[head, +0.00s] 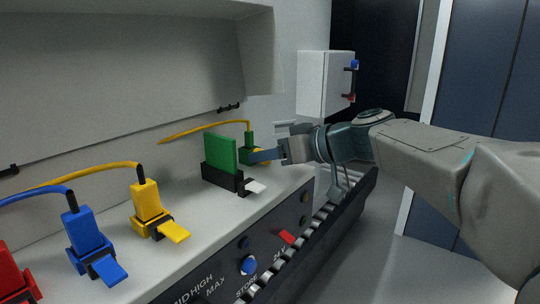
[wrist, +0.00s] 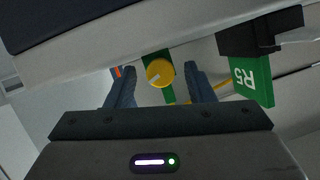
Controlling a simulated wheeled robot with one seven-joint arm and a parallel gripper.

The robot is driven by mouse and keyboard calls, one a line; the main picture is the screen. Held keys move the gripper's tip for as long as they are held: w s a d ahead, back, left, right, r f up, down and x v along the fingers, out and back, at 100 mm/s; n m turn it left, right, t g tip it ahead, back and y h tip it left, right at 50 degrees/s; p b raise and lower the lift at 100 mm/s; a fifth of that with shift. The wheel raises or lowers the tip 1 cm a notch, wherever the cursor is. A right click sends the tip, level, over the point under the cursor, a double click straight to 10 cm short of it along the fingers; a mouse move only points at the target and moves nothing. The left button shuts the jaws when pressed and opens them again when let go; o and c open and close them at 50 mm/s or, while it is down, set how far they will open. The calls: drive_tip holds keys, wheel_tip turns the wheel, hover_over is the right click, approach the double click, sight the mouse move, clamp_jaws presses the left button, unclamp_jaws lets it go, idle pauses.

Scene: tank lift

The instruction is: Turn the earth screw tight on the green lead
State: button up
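The green lead's plug (head: 249,138) stands at the far end of the grey ledge, with a yellow cable from its top. The earth screw is a yellow round knob (wrist: 159,72) with a pale line, on the green plug's front; part of it shows in the head view (head: 259,157). My gripper (wrist: 160,80) is open, its two blue-grey fingers on either side of the knob in the wrist view, with gaps on both sides. In the head view my gripper (head: 265,155) reaches in from the right and partly hides the knob. I cannot tell how deep the fingertips are.
A green card (head: 220,153) marked R5 in the wrist view (wrist: 252,80) stands in a black holder just left of the plug. Yellow (head: 147,202), blue (head: 88,235) and red (head: 12,270) plugs stand nearer. A white wall box (head: 324,83) hangs behind my arm.

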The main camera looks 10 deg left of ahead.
drive_tip(key=p+v, duration=0.1)
drive_tip(key=v, duration=1.3)
drive_tip(key=shift+a+r, duration=0.1)
drive_tip(key=shift+a, duration=0.05)
drive_tip(key=w+a+f+n+p, duration=0.1)
drive_tip(key=a, duration=0.3)
drive_tip(key=w+a+f+n+t+p, duration=0.1)
drive_tip(key=a+f+p, duration=0.1)
drive_tip(key=a, duration=0.2)
drive_tip(key=w+a+f+n+t+h+p, duration=0.1)
drive_tip(key=a+f, duration=0.1)
drive_tip(key=a, duration=0.2)
drive_tip(key=shift+a+p, duration=0.1)
drive_tip(key=shift+p, duration=0.25)
drive_tip(key=shift+c, duration=0.3)
drive_tip(key=shift+f, duration=0.1)
drive_tip(key=c, duration=0.9)
